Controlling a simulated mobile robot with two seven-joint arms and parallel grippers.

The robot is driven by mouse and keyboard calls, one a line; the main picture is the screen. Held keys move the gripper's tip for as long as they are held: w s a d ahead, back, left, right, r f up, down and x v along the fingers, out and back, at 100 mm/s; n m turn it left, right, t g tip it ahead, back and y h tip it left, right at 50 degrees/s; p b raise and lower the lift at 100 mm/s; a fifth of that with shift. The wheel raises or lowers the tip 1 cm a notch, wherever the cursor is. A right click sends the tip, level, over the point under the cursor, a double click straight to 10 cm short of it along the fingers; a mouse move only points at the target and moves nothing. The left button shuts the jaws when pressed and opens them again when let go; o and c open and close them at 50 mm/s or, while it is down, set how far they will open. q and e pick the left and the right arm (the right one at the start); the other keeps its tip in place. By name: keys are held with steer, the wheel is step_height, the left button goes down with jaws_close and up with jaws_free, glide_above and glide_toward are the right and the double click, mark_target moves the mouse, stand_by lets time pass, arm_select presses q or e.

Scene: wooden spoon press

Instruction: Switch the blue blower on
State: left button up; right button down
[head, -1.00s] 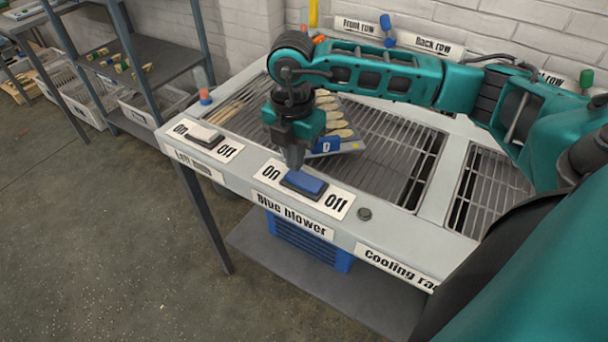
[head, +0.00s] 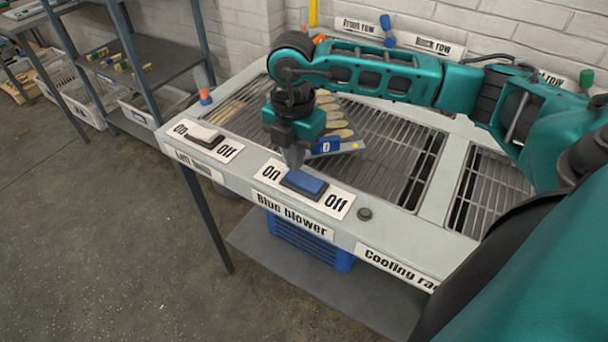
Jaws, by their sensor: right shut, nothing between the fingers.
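The blue rocker switch (head: 305,183) sits on a white plate on the front rail, with "On" on its left and "Off" on its right. The "Blue blower" label (head: 291,217) is on the rail's front face below it. The blue blower (head: 308,243) is under the rail. My right gripper (head: 293,164) points down, shut and empty, with its tips at the On end of the blue switch. I cannot tell whether they touch it, nor clearly which way the rocker tilts. My left gripper is not in view.
A second, white On/Off switch (head: 205,136) is left on the rail. A dark round knob (head: 364,214) is to the right. Wooden spoons (head: 334,125) and a blue-and-grey tool (head: 335,147) lie on the rack (head: 395,165) behind the gripper. A shelf unit stands at left.

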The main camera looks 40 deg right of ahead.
stand_by(0.3)
steer(key=shift+f+b, duration=0.75)
steer(key=shift+f, duration=0.3)
stand_by(0.3)
steer(key=shift+r+p, duration=2.75)
steer(key=shift+r, duration=0.9)
steer(key=shift+f, duration=0.1)
